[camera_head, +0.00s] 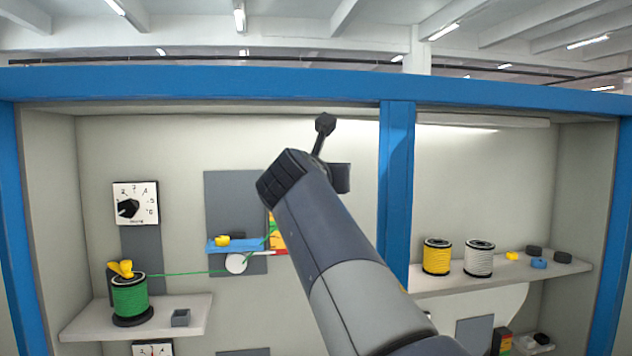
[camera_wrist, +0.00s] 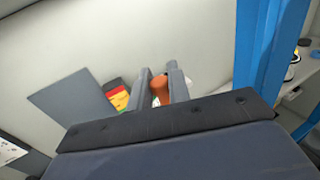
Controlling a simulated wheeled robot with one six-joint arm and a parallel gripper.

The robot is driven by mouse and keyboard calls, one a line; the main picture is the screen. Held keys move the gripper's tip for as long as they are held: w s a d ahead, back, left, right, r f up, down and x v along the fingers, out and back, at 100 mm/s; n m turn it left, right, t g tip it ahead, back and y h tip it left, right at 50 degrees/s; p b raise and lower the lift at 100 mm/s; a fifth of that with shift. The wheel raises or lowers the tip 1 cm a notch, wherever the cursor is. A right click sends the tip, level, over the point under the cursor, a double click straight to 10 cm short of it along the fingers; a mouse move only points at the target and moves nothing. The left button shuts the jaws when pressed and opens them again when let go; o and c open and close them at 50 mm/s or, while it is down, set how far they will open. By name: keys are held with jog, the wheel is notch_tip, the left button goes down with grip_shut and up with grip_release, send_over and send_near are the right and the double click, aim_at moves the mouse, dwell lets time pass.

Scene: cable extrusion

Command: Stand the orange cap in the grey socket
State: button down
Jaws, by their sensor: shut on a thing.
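In the wrist view my gripper (camera_wrist: 160,84) has its two grey fingers closed on the orange cap (camera_wrist: 161,90), which stands between them. The cap's lower part is hidden behind the dark wrist housing. In the head view the arm hides the fingers and the cap. The grey socket (camera_head: 180,317) is a small square block on the lower left shelf, right of the green spool. It is well to the left of my arm and does not show in the wrist view.
The green spool (camera_head: 130,297) with a yellow piece on top stands on the left shelf (camera_head: 90,325). A green cable runs right past a white roller (camera_head: 236,264). A blue post (camera_head: 397,190) stands right of my arm. Yellow (camera_head: 436,258) and white (camera_head: 479,259) spools stand on the right shelf.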

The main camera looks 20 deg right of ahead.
jog(key=s+a+r+p, duration=0.1)
jog(key=s+r+p, duration=0.1)
jog(key=s, duration=0.4)
jog(key=shift+s+a+r+p, duration=0.2)
jog(key=shift+s+r+p, duration=0.2)
jog(key=shift+r, duration=0.15)
jog(key=shift+f, duration=0.1)
dwell(0.4)
jog(key=w+f+m+g+h, duration=0.1)
jog(key=w+f, duration=0.2)
jog(key=f, duration=0.7)
jog(key=w+f+m+g+h+b, duration=0.1)
jog(key=w+f, duration=0.2)
jog(key=f, duration=0.7)
jog(key=w+f+m+g+h, duration=0.1)
jog(key=w+f, duration=0.3)
jog(key=f, duration=0.7)
jog(key=s+a+f+n+t+y, duration=0.1)
jog(key=a+f+n+y, duration=0.1)
jog(key=f, duration=0.5)
jog(key=s+a+f+n+t+y+b, duration=0.1)
jog(key=a+f+n+t+y, duration=0.1)
jog(key=f, duration=0.6)
jog(key=s+a+f+n+t+y, duration=0.1)
jog(key=a+f+n+t+y, duration=0.1)
jog(key=a+f, duration=0.4)
notch_tip(320, 180, down, 2)
jog(key=shift+s+f+y, duration=0.15)
jog(key=shift+s+y, duration=0.15)
jog(key=shift+y, duration=0.6)
